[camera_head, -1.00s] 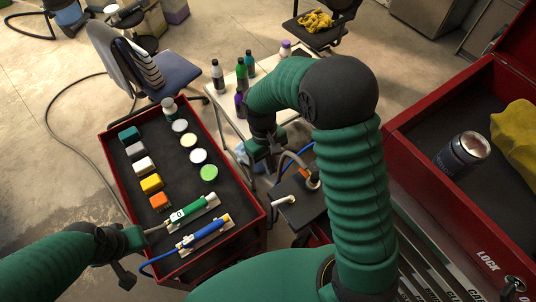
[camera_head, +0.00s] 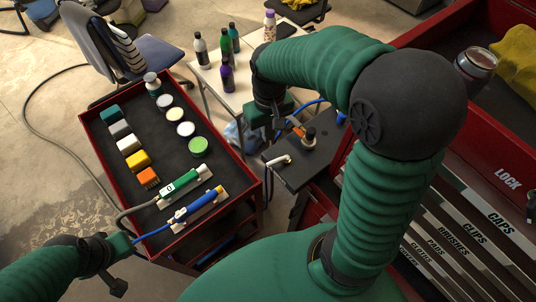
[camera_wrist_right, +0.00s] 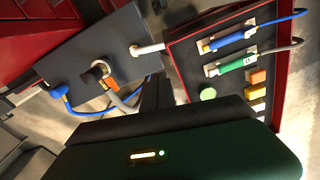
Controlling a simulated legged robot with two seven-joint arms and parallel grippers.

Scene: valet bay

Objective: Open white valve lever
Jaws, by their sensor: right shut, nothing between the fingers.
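The white valve lever (camera_head: 279,160) sticks out near the left edge of a dark valve panel (camera_head: 310,172) in the head view. In the right wrist view it lies at the panel's right end (camera_wrist_right: 148,49). My right gripper (camera_head: 277,135) is shut and empty above the panel's far left part, close to the white lever but apart from it. Its dark fingers (camera_wrist_right: 157,92) point toward the lever's end in the wrist view. My left gripper (camera_head: 128,243) is at the lower left by the cart's front corner; its fingers are unclear.
An orange lever (camera_wrist_right: 110,84) and a blue lever (camera_wrist_right: 58,91) sit on the same panel. A red cart (camera_head: 258,190) with blocks, discs and two hose-fed tools stands left. A white table (camera_head: 205,75) with bottles is behind. A red drawer cabinet (camera_head: 470,130) stands right.

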